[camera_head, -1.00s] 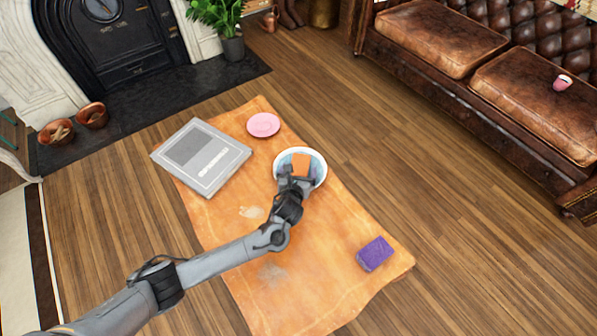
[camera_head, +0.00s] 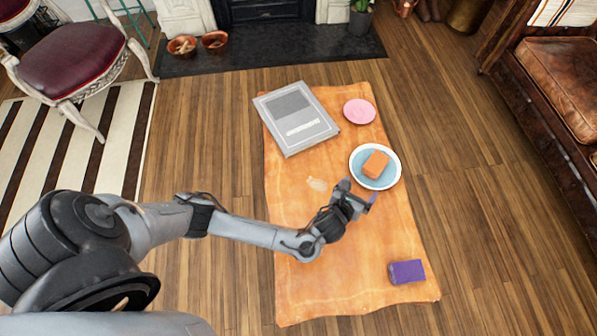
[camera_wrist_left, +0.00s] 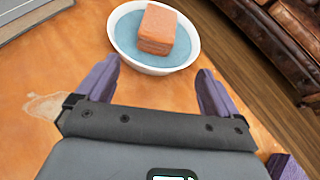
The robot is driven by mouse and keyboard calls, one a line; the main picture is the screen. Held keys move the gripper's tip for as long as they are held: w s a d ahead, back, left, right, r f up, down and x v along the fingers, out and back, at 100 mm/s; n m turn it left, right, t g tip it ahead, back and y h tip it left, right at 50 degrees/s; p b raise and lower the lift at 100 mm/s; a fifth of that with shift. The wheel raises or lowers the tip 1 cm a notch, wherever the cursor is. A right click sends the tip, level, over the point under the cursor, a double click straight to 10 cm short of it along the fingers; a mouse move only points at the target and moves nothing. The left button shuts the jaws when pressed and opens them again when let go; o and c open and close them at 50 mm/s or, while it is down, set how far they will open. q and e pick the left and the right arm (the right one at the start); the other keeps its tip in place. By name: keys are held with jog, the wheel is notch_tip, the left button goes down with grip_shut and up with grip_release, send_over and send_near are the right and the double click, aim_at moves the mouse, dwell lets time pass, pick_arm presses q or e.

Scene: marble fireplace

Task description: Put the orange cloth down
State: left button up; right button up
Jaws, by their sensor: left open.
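The orange cloth (camera_head: 376,164) is a folded block lying in a white bowl with a blue inside (camera_head: 396,180). In the left wrist view the cloth (camera_wrist_left: 157,30) rests in the bowl (camera_wrist_left: 122,45), ahead of the fingers and not between them. My left gripper (camera_head: 359,195) is open and empty, just in front of the bowl. Its two purple fingers (camera_wrist_left: 158,82) stand apart in the left wrist view. My right gripper is not in view.
The bowl stands on an orange mat (camera_head: 345,300) on the wooden floor. A grey box (camera_head: 297,118), a pink plate (camera_head: 359,111) and a purple block (camera_head: 407,272) also lie on the mat. A brown sofa (camera_head: 560,90) is at right, a striped rug with a chair (camera_head: 75,60) at left.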

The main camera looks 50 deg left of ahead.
pick_arm(q)
jog(key=s+d+n+g, duration=0.1)
jog(key=s+n, duration=0.1)
jog(key=s+d+n+g+h, duration=0.1)
jog(key=s+n, duration=0.1)
jog(key=n, duration=0.1)
jog(key=s+d+n+g, duration=0.1)
jog(key=d+n, duration=0.1)
jog(key=shift+s+d+f+h, duration=0.1)
jog(key=shift+s+f+h, duration=0.3)
jog(key=s+a+r+n+g, duration=0.2)
jog(key=s+a+r+n, duration=0.1)
jog(key=s+n, duration=0.3)
jog(key=s+a+r+n+g, duration=0.2)
jog(key=s+a+r+n, duration=0.1)
jog(key=s+n, duration=0.4)
jog(key=s+a+r+n+g, duration=0.2)
jog(key=s+a+r+n, duration=0.1)
jog(key=s+n, duration=0.4)
jog(key=n, duration=0.3)
jog(key=shift+s+a+n+h, duration=0.25)
jog(key=shift+n+h, duration=0.05)
jog(key=shift+h, duration=0.1)
